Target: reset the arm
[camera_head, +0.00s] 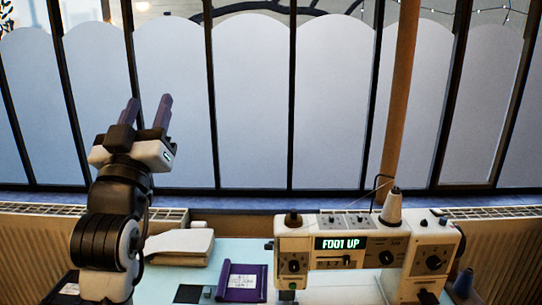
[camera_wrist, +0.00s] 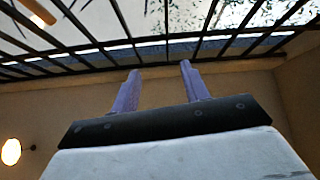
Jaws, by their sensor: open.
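My gripper (camera_head: 147,112) is raised at the left of the head view, pointing up in front of the window. Its two purple fingers stand apart with nothing between them. In the wrist view my gripper (camera_wrist: 158,88) also shows open and empty, with the upper window bars and a wall beyond the fingers. My arm rises from the lower left, beside the table.
A sewing machine (camera_head: 345,250) reading "FOOT UP" stands on the pale table (camera_head: 180,284), with a thread cone (camera_head: 392,207) on top. A purple item with a white label (camera_head: 243,282) and folded cream cloth (camera_head: 180,247) lie left of it. A barred window (camera_head: 252,100) is behind.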

